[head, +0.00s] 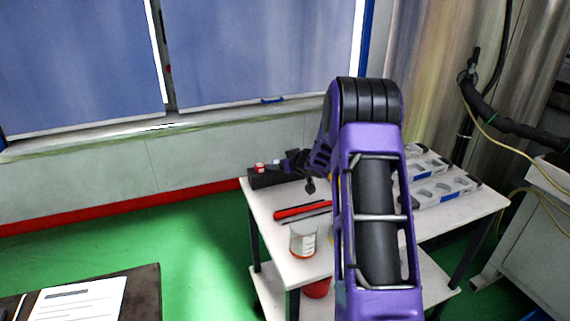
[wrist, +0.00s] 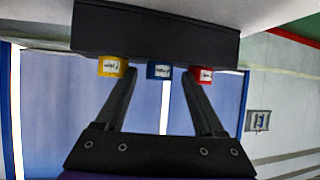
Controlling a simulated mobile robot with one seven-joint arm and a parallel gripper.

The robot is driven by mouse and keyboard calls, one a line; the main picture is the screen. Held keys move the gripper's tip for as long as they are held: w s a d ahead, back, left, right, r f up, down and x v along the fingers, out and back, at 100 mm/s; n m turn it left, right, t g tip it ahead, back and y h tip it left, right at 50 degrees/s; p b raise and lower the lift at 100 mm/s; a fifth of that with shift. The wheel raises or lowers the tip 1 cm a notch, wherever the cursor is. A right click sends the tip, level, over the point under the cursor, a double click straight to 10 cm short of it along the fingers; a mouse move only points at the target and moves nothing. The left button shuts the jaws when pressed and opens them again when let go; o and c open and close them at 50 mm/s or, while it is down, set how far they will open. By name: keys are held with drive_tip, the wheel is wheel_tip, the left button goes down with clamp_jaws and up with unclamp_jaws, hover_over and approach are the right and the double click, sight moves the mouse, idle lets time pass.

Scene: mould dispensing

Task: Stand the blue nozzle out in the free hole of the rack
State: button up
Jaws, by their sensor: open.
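The rack is a long black block (wrist: 155,32) in the wrist view, and it shows on the table in the head view (head: 262,180). Three labelled nozzles stick out of it in a row: yellow (wrist: 113,67), the blue nozzle (wrist: 159,71) in the middle, and red (wrist: 201,75). The wrist picture is upside down. My gripper (wrist: 158,78) is open, its fingers reaching either side of the blue nozzle, between it and its neighbours. I cannot tell whether they touch it. In the head view my gripper (head: 284,163) is at the rack. The free hole cannot be made out.
A window wall stands behind. A dark desk with paper (head: 75,300) is at lower left.

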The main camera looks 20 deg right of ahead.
drive_tip(key=p+v, duration=0.3)
drive_tip(key=v, duration=1.4)
drive_tip(key=shift+s, duration=0.2)
drive_tip(key=shift+r, duration=0.1)
